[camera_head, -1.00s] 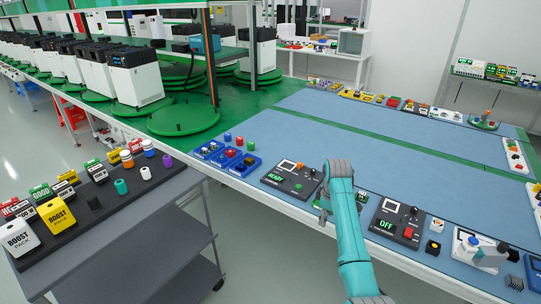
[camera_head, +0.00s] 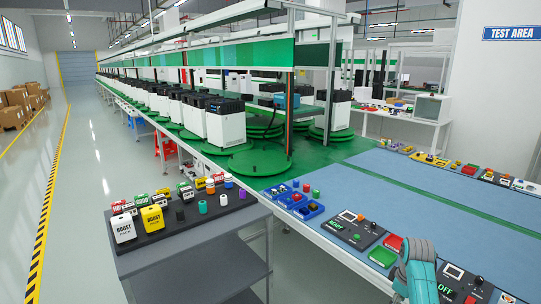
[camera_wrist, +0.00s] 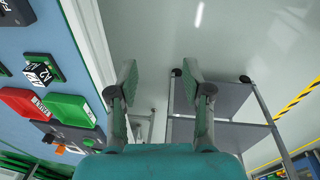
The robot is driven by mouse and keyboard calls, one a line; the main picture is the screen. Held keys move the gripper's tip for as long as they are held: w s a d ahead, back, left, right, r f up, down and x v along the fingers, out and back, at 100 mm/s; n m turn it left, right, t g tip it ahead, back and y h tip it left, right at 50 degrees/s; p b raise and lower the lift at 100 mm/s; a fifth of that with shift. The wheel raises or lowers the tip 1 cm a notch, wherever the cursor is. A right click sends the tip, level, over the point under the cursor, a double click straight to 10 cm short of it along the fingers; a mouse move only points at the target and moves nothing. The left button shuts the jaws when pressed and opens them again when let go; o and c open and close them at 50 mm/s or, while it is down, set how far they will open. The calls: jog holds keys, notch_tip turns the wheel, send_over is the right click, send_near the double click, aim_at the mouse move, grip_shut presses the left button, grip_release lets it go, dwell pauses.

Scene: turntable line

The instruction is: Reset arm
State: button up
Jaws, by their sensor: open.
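My teal arm (camera_head: 418,275) shows at the bottom right of the head view, beside the front edge of the blue-topped bench (camera_head: 345,185). My gripper (camera_wrist: 160,85) shows in the wrist view with its two fingers well apart and nothing between them. It is over the gap between the bench edge and the grey cart (camera_wrist: 222,105), above the floor. In the head view the fingers are not clearly visible.
The grey cart (camera_head: 200,243) stands left of the bench with boxes and small cylinders on a dark tray (camera_head: 165,232). A control panel (camera_head: 352,232) and blue bins (camera_head: 300,205) lie near the bench edge. The left aisle is clear.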

jog(key=s+a+f+m+t, duration=0.1)
jog(key=s+a+f, duration=0.4)
jog(key=f, duration=0.4)
jog(key=s+a+f+m+t, duration=0.1)
jog(key=s+a+f+t, duration=0.15)
jog(key=s+f, duration=0.5)
jog(key=s+a+f+m+t, duration=0.1)
jog(key=s+a+f, duration=0.2)
jog(key=s, duration=0.4)
jog(key=s+a+f+m+t, duration=0.1)
jog(key=s+a+f+t, duration=0.2)
jog(key=s, duration=0.5)
jog(key=s+a+r+m+t, duration=0.1)
jog(key=s+a+r, duration=0.25)
jog(key=s, duration=0.55)
jog(key=s+a+r+m+t, duration=0.1)
jog(key=s+a+r, duration=0.1)
jog(key=s+r, duration=0.45)
jog(key=s+a+r+m+t, duration=0.2)
jog(key=s+r+t, duration=0.1)
jog(key=s+r, duration=1.2)
notch_tip(320, 180, up, 4)
jog(key=shift+s+r+t, duration=0.1)
jog(key=shift+s+t, duration=0.1)
jog(key=shift+t, duration=0.15)
jog(key=shift+a, duration=0.1)
